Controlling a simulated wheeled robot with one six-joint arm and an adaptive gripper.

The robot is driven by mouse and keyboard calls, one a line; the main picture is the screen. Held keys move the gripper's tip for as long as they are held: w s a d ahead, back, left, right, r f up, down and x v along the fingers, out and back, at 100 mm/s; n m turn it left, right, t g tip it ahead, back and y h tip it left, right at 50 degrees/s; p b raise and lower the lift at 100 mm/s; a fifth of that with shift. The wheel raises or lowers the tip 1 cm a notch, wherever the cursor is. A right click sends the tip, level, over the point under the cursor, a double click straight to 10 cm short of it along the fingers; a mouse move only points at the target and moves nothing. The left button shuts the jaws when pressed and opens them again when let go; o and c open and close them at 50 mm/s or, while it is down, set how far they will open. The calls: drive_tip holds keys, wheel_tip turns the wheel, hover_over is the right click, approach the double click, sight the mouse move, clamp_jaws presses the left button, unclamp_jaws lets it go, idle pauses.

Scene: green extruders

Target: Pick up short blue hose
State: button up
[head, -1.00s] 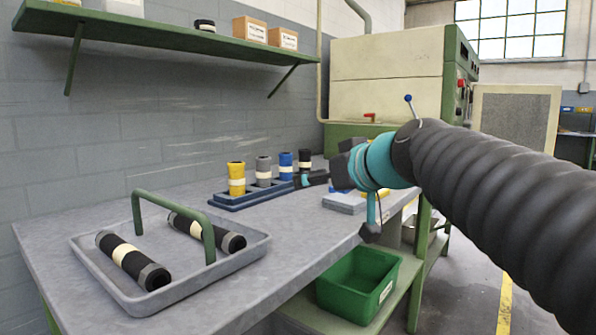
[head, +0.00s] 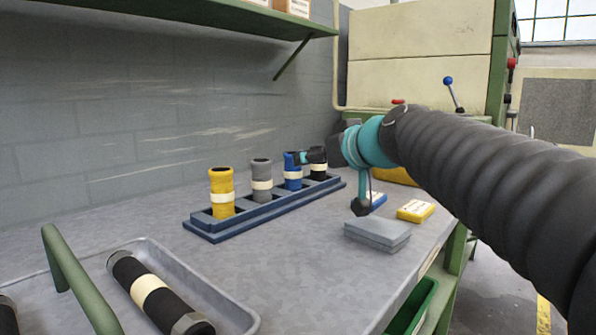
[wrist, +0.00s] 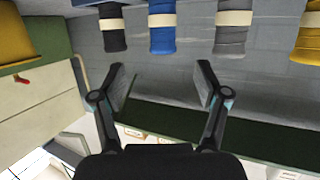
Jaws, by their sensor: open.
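The short blue hose (head: 291,172), with a cream band, stands upright in the blue rack on the bench, between a grey hose (head: 262,180) and a black hose (head: 318,160). My gripper (head: 305,157) reaches in from the right at the upper part of the blue and black hoses, partly covering them. In the wrist view, which appears upside down, the blue hose (wrist: 162,28) lies in line with the gap between my open, empty fingers (wrist: 162,78), beyond the tips. I cannot tell whether a finger touches a hose.
A yellow hose (head: 221,192) stands at the left end of the blue rack (head: 235,228). A grey tray (head: 215,290) with a green handle and black hoses is at the front left. A grey box (head: 377,233) and yellow box (head: 416,211) lie right. The green shelf (head: 190,14) is overhead.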

sight(293, 173)
drive_tip(key=x, duration=0.5)
drive_tip(key=shift+w, duration=0.2)
drive_tip(key=shift+a+r+p+x, duration=0.15)
drive_tip(key=shift+p+x, duration=0.2)
drive_tip(key=shift+x, duration=0.55)
drive_tip(key=shift+a+r+p+x, duration=0.1)
drive_tip(key=shift+p+x, duration=0.25)
drive_tip(key=shift+x, duration=0.5)
drive_tip(key=shift+a+r+p+x, duration=0.15)
drive_tip(key=shift+p+x, duration=0.2)
drive_tip(key=shift+x, duration=0.55)
drive_tip(key=shift+s, duration=0.1)
clamp_jaws()
drive_tip(key=shift+r, duration=0.1)
